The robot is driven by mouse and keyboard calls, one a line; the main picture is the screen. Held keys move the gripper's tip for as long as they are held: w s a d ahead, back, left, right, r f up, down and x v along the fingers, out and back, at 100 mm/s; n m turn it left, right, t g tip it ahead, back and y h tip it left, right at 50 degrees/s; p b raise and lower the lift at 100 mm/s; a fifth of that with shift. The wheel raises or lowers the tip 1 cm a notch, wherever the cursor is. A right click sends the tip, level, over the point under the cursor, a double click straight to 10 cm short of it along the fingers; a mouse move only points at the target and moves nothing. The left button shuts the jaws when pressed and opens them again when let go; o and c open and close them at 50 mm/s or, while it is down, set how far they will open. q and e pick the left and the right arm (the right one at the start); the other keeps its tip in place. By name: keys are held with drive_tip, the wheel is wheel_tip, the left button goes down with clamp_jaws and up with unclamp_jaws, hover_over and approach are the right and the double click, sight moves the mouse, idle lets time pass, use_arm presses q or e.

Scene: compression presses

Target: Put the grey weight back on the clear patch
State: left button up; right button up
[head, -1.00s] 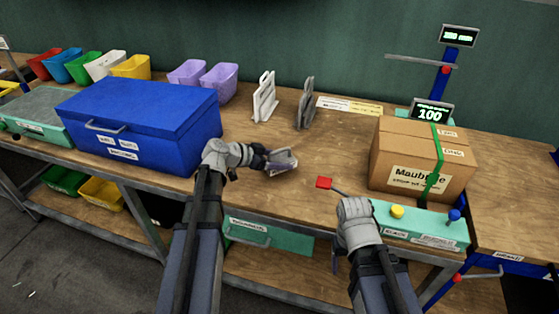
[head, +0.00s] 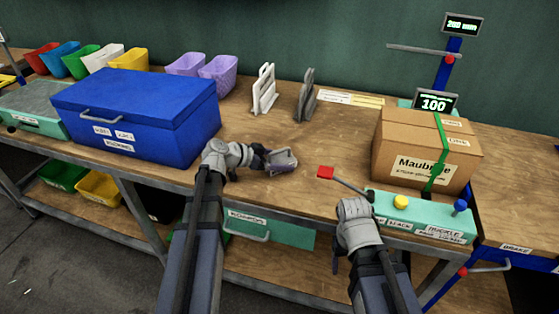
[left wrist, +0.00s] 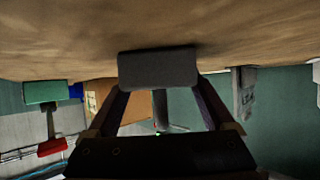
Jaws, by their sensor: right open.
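The grey weight (head: 284,160) is at the tips of my left gripper (head: 272,157), low over the bare wooden bench top. In the left wrist view the weight (left wrist: 158,69) is a dark grey block spanning the space between the two fingers, which press on its sides. It is at or just above the wood; I cannot tell whether it touches. The bench around it is a clear patch (head: 290,192) of wood. My right gripper (head: 352,208) is by the front edge beside the green press base; its fingertips are mostly hidden.
A red-ended lever (head: 325,172) reaches over the bench right of the weight. A strapped cardboard box (head: 418,150) stands behind the green press base (head: 428,220). A blue chest (head: 135,115) is at left. White (head: 264,90) and grey (head: 305,95) upright racks stand behind.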

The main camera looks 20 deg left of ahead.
use_arm(q)
drive_tip(key=shift+o, duration=0.9)
drive_tip(key=shift+r, duration=0.2)
drive_tip(key=p+v, duration=0.5)
drive_tip(key=v, duration=0.5)
drive_tip(key=shift+s+a+r+p, duration=0.15)
drive_tip(key=shift+p, duration=0.15)
drive_tip(key=shift+s+a+r, duration=0.25)
drive_tip(key=shift+s+a, duration=0.2)
drive_tip(key=shift+a, duration=0.05)
